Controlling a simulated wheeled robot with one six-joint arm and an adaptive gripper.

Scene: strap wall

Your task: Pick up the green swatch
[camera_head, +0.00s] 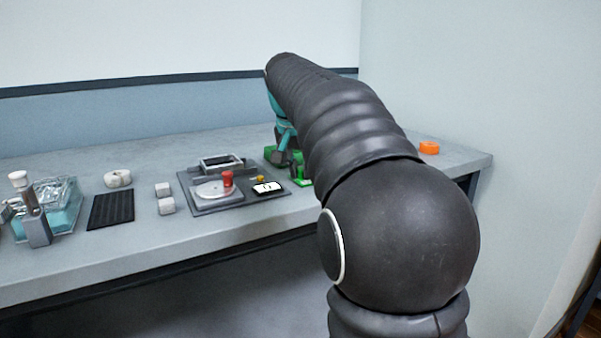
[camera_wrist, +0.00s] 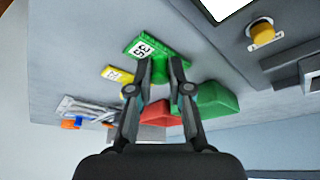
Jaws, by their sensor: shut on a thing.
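The green swatch (camera_wrist: 148,42) is a flat bright green piece with a white number label and a raised green part. My gripper (camera_wrist: 160,68) is shut on that raised part, one finger on each side, in the wrist view. I cannot tell whether the swatch is clear of the table. In the head view, bright green (camera_head: 301,175) shows beside my arm, which hides most of the gripper there.
A yellow labelled piece (camera_wrist: 116,75), a red block (camera_wrist: 156,112) and a green block (camera_wrist: 217,103) lie close to the gripper. A grey panel (camera_head: 206,208) with a red knob (camera_head: 227,179) stands left.

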